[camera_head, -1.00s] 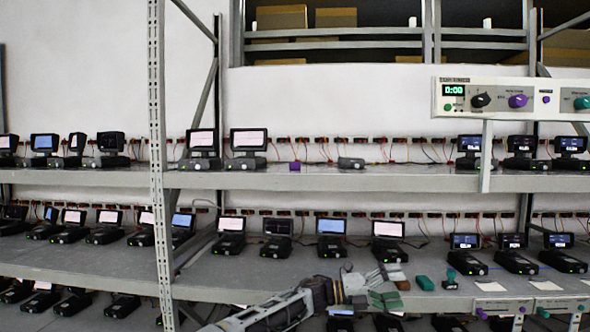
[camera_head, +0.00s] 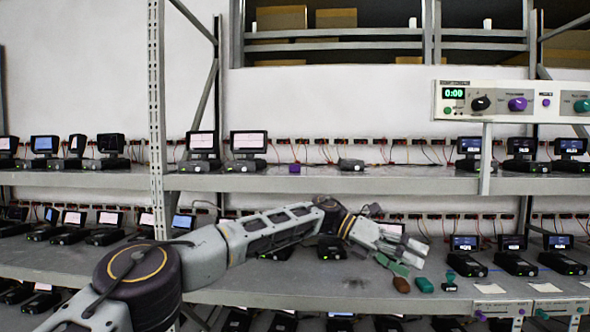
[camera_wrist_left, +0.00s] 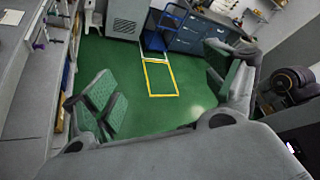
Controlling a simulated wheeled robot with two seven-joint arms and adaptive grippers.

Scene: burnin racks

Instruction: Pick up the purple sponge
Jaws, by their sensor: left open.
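A small purple block (camera_head: 295,168), which looks like the purple sponge, sits on the upper shelf between a screen unit and a low black box. It is too small to make out its texture. My left gripper (camera_head: 402,257) is open and empty over the lower shelf, below and to the right of the block, well apart from it. The purple block does not show in that view. My right gripper is in neither view.
A brown oval item (camera_head: 401,285), a green block (camera_head: 424,285) and a green stamp-like item (camera_head: 451,281) lie on the lower shelf (camera_head: 350,290) near my left gripper. Screen units line both shelves.

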